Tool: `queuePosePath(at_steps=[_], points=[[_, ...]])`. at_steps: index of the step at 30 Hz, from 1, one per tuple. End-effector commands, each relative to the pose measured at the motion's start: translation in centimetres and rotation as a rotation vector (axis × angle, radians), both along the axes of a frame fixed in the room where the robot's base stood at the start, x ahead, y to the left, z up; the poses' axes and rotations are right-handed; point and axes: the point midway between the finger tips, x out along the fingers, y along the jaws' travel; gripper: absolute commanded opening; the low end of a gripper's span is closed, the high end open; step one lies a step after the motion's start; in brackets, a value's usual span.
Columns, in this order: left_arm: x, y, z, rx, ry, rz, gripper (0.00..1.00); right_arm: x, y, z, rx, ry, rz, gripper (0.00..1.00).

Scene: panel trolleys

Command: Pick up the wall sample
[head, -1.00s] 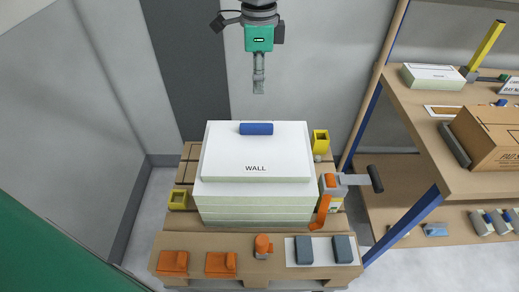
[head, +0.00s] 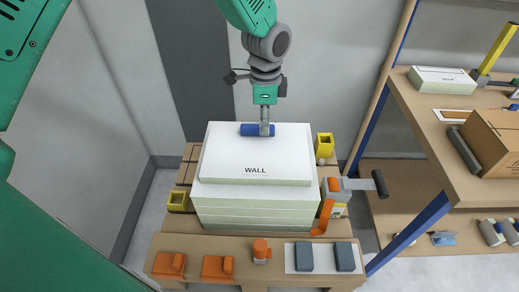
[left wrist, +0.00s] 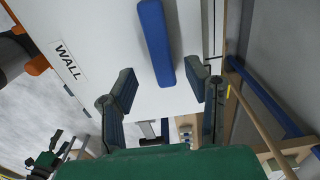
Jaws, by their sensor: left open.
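The wall sample (head: 255,158) is a white panel labelled WALL, lying flat on top of a stack of similar panels. A blue handle (head: 290,130) is on its upper face, toward the back. In the left wrist view, my left gripper (left wrist: 160,70) is open, with one finger on each side of the blue handle (left wrist: 152,32).
The stack stands on a wooden pallet (head: 215,247) with yellow brackets (head: 324,145) and an orange clamp (head: 325,212) beside it. Orange and grey blocks sit along its front. A wooden shelf (head: 425,135) with a carton (head: 492,140) stands right. A grey wall is behind.

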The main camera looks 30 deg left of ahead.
Motion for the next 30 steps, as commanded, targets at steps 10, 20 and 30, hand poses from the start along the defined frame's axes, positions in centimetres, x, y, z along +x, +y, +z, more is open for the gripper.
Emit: queuePosePath(at_steps=[10, 20, 30], points=[[0.0, 0.8, -3.0, -0.007, 0.000, 0.002, 0.43, 0.0, 0.0, 0.2, 0.000, 0.000, 0.000, 0.73], [0.0, 0.2, -2.8, -0.001, 0.000, 0.001, 0.00, 0.0, 0.0, 0.2, 0.000, 0.000, 0.001, 0.73], [0.1, 0.4, -1.9, -0.003, -0.005, 0.002, 0.00, 0.0, 0.0, 0.2, 0.000, 0.000, 0.000, 0.73]])
